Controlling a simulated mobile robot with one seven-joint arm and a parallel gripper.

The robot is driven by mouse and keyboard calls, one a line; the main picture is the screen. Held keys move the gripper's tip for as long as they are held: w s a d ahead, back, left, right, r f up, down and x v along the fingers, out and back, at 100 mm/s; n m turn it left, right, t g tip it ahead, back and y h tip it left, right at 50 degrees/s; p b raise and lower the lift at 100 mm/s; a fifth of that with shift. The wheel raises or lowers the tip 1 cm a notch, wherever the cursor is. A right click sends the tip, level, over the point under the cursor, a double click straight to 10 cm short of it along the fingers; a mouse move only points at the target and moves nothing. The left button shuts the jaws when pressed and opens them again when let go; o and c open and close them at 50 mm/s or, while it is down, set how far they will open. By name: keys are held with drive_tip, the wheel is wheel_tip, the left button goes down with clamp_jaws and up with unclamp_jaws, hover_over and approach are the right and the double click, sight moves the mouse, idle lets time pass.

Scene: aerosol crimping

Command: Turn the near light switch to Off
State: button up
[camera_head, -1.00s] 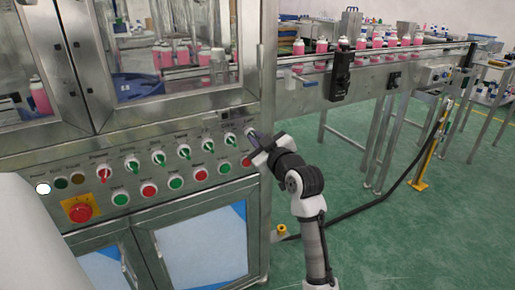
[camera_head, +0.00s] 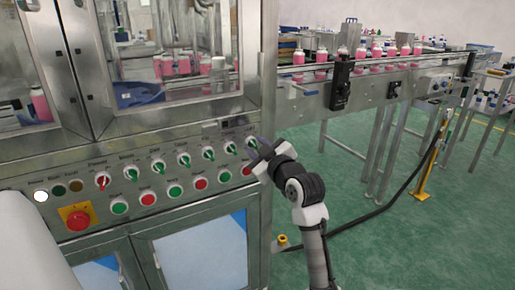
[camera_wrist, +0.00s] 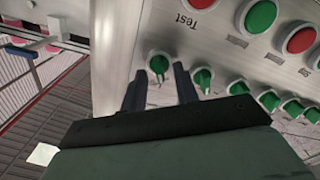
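The panel's upper row of switches ends at its right with a green-handled switch (camera_head: 251,143). In the wrist view this end switch (camera_wrist: 158,66) lies between the two fingertips. My gripper (camera_wrist: 161,75) is open, one finger on each side of the knob; contact cannot be told. The neighbouring green switch (camera_wrist: 203,78) is just outside the right finger. In the head view my gripper (camera_head: 259,150) is at the panel's right end and partly covers it. The small labels are too blurred to tell which switch is the near light.
Red and green push buttons (camera_head: 200,184) run below the switches. A red emergency button (camera_head: 78,218) on yellow is at the panel's lower left. A conveyor (camera_head: 370,72) with pink bottles extends right. Green floor is open at the lower right.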

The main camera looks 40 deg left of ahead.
drive_tip(key=b+v, duration=0.1)
drive_tip(key=v, duration=1.3)
